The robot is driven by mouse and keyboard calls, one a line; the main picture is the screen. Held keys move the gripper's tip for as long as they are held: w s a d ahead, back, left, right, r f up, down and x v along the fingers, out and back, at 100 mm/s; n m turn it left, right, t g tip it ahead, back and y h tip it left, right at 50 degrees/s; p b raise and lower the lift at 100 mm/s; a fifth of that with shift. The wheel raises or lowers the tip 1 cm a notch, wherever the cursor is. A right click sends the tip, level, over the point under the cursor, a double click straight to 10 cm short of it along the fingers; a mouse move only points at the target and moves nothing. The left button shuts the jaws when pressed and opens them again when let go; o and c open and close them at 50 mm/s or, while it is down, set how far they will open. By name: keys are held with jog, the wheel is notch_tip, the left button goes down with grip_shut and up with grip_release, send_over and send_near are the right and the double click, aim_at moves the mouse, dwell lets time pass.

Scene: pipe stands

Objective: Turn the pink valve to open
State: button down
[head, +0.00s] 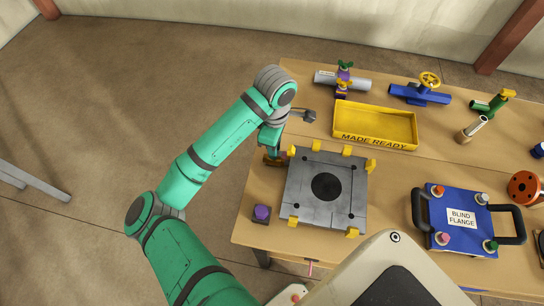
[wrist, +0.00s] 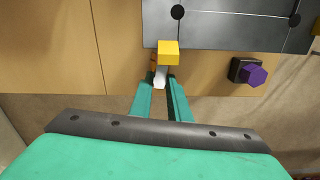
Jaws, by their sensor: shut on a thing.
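My gripper (head: 271,152) points down at the upper left corner of the grey plate. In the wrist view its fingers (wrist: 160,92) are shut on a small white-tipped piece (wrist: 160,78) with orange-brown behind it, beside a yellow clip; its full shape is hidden. A small pink piece (head: 310,267), perhaps a handle, shows at the table's front edge, well below my gripper; I cannot tell whether it is the pink valve. No other clearly pink valve shows. A purple knob on a dark block (head: 261,213) stands left of the plate; the wrist view shows it too (wrist: 252,74).
The grey plate (head: 308,207) has several yellow clips around it. Behind stand a yellow tray (head: 375,141), a grey pipe (head: 356,85), a blue valve (head: 419,94) and a green pipe (head: 487,106). A blue flange box (head: 461,245) is right. Floor left is free.

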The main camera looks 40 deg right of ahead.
jog(key=shift+n, duration=0.5)
jog(key=c, duration=1.8)
grip_release()
jog(key=shift+r, duration=3)
jog(key=shift+r, duration=0.1)
notch_tip(320, 180, up, 11)
jog(key=shift+f, duration=0.2)
